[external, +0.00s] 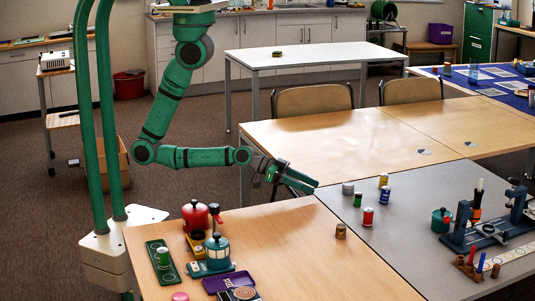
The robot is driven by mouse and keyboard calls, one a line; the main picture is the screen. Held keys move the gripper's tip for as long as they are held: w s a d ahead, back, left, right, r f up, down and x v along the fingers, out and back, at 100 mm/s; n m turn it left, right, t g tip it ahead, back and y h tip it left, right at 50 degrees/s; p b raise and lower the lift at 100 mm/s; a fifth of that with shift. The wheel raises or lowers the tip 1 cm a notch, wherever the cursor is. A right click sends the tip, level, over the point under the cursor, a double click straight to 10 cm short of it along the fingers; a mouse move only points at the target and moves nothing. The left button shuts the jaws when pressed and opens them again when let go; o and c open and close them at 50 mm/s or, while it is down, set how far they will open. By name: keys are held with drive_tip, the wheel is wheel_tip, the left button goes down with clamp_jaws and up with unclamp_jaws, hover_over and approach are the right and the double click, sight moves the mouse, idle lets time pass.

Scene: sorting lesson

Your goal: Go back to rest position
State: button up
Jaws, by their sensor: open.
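My gripper (296,181) is at the end of my green arm, which reaches out to the right over the tables. It hangs above the back edge of the near wooden table (330,268), close to the seam with the grey table. Its fingers point right and slightly down, and nothing shows between them. It is apart from the small cans to its right. The gap between the fingers is small in this view.
Several small cans, including a red one (368,217), stand on the grey table (420,260) right of my gripper. A brown can (341,231) stands on the near table. A red pot (196,216), a teal pot (217,250) and a green tray (162,262) sit at the left.

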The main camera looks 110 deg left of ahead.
drive_tip(key=s+d+r, duration=0.1)
drive_tip(key=s+r, duration=0.2)
drive_tip(key=s, duration=0.5)
drive_tip(key=s+d+r+m, duration=0.1)
drive_tip(key=s+d+r, duration=0.1)
drive_tip(key=s, duration=0.6)
drive_tip(key=s+d+r+t+h, duration=0.1)
drive_tip(key=s+r, duration=0.3)
drive_tip(key=s, duration=0.4)
drive_tip(key=shift+s+d, duration=0.2)
drive_tip(key=shift+d, duration=0.1)
